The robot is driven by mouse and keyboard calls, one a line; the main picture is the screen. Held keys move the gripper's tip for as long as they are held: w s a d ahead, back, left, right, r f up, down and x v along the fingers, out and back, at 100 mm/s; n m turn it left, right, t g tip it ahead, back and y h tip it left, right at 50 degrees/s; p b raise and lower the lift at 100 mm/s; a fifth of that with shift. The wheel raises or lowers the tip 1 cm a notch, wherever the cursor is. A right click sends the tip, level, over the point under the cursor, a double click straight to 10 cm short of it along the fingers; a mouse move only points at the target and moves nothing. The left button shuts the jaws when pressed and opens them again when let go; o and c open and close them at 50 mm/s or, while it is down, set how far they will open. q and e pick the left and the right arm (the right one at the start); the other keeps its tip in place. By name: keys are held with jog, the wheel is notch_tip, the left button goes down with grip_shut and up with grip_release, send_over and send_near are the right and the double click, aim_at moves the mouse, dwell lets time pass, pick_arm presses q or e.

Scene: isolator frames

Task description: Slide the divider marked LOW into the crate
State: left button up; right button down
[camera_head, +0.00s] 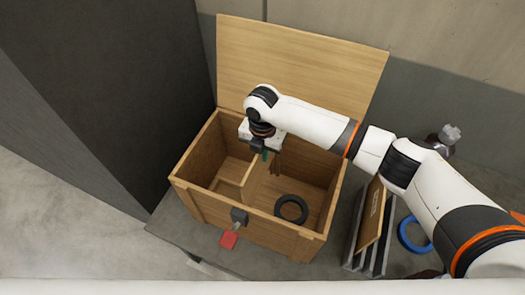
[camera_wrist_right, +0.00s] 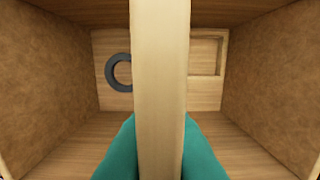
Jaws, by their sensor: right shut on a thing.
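The open wooden crate (camera_head: 279,236) stands in the middle of the head view with its lid raised behind it. My right gripper (camera_head: 266,156) is down inside the crate's mouth, near the back wall. It is shut on a pale wooden divider (camera_wrist_right: 160,95), whose edge runs between the teal fingers in the wrist view. A light wooden panel (camera_head: 251,180) shows below the gripper in the head view. No marking shows on the held divider, so I cannot read LOW. I cannot tell if it sits in a slot. My left gripper is out of view.
A black ring (camera_head: 291,209) lies on the crate floor; it shows in the wrist view (camera_wrist_right: 118,72) too. A rack (camera_head: 352,243) with another marked panel (camera_head: 374,214) stands right of the crate, beside a blue ring (camera_head: 413,235).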

aim_at(263, 170)
jog(key=shift+f+b, duration=3)
jog(key=shift+f, duration=1.65)
notch_tip(263, 170, down, 9)
jog(key=b, duration=0.6)
jog(key=shift+f+b, duration=0.15)
jog(key=shift+b, duration=0.2)
dwell(1.4)
jog(key=c, duration=1.5)
grip_release()
